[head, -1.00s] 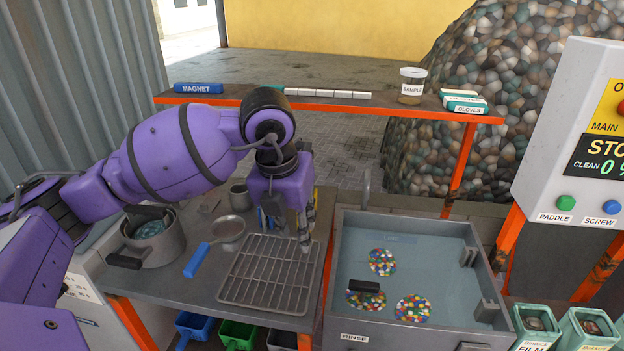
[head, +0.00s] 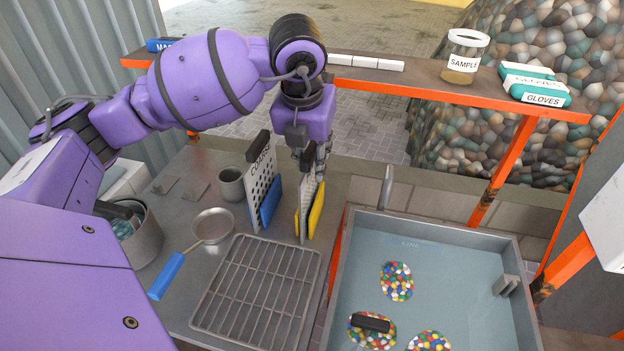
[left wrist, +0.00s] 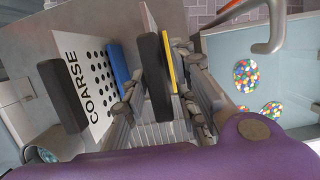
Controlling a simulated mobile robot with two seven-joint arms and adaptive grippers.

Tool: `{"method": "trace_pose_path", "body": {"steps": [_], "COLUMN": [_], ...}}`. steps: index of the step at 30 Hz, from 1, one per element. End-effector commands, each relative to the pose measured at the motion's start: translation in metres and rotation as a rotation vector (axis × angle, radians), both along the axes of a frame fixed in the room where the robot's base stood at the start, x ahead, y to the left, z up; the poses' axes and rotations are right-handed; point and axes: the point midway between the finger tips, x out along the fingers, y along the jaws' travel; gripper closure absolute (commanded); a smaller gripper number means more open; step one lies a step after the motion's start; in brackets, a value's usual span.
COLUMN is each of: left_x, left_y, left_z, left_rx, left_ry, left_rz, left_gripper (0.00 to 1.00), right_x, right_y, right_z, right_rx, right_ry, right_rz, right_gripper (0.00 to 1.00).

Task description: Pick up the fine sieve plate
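A sieve plate with yellow beside it (head: 303,207) stands upright on the worktop, its top partly hidden by my gripper. I take it for the fine sieve plate; no label is readable on it. In the left wrist view its black handle (left wrist: 154,78) lies between my fingers, with gaps showing beside it. My left gripper (head: 310,160) is open, pointing down over this plate. The coarse sieve plate (head: 260,178), perforated, with a black handle and a blue part, stands just left of it; its COARSE label (left wrist: 84,82) shows in the left wrist view. My right gripper is out of view.
A wire rack (head: 258,290), a blue-handled strainer (head: 212,226), a cup (head: 231,184) and a pot (head: 143,240) are on the worktop. The rinse basin (head: 436,226) is at right. A shelf (head: 420,82) with a sample jar (head: 464,56) runs behind.

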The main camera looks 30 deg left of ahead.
Motion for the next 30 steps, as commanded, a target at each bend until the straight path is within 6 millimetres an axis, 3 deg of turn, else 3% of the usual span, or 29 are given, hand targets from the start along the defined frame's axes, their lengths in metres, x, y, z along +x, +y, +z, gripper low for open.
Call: {"method": "trace_pose_path", "body": {"steps": [12, 20, 27, 30], "left_x": [0.016, 0.017, 0.017, 0.017], "left_y": [0.006, 0.006, 0.006, 0.006], "left_z": [-0.051, -0.055, -0.055, -0.054], "left_rx": [0.0, 0.0, 0.001, 0.001], "left_ry": [-0.001, -0.002, -0.002, -0.002], "left_rz": [0.0, -0.001, 0.0, 0.0], "left_gripper": [0.73, 0.73, 1.0, 1.0], "right_x": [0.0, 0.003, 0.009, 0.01], "right_y": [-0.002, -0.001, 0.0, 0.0], "right_z": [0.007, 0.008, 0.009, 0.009], "right_rx": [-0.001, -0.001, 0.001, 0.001], "right_ry": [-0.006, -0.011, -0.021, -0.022], "right_rz": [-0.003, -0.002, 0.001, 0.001], "right_gripper": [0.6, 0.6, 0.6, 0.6]}}
